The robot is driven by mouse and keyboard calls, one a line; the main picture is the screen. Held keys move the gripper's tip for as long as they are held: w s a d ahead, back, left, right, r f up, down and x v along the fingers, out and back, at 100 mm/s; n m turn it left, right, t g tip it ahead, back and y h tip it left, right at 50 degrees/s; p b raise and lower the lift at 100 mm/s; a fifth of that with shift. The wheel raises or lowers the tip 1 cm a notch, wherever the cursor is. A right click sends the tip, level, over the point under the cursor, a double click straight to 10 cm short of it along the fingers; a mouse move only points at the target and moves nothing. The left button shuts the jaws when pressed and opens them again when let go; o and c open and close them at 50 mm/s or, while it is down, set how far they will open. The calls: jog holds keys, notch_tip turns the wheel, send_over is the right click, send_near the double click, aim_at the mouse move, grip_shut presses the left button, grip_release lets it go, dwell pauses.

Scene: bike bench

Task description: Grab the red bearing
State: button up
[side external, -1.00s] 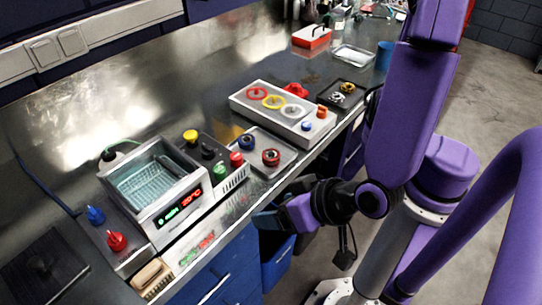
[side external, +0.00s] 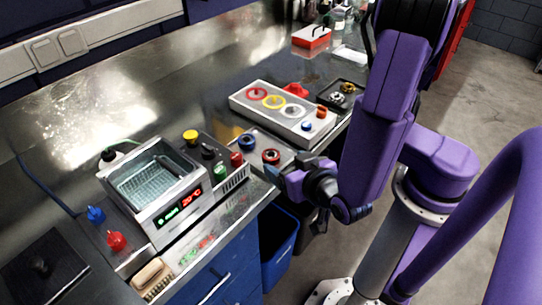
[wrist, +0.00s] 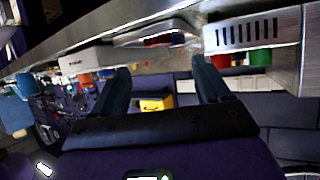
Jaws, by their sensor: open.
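The red bearing (side external: 271,156), a dark red ring with a dark centre, lies on a small grey tray near the bench's front edge in the side view. A blue bearing (side external: 247,142) lies on the same tray, to its upper left. My gripper (side external: 283,178) is at the bench edge, just below and right of the red bearing and apart from it. In the wrist view, my gripper (wrist: 162,75) has its two dark fingers spread with nothing between them. A red shape (wrist: 165,40) shows there on the tray beyond the fingers; I cannot tell if it is the bearing.
A white box with coloured rings (side external: 283,112) stands behind the tray. A control box with coloured knobs (side external: 210,152) and an ultrasonic bath (side external: 155,185) stand left. A blue bin (side external: 280,235) is below the bench. The bench's back left is largely clear.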

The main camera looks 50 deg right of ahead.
aim_at(271, 153)
jog(key=shift+x, duration=1.8)
jog(key=shift+d+x, duration=0.1)
jog(key=shift+x, duration=1.15)
jog(key=shift+d+x, duration=0.15)
jog(key=shift+x, duration=1.1)
jog(key=shift+s+d+f, duration=0.1)
jog(key=shift+d+f, duration=0.05)
jog(key=c, duration=1.2)
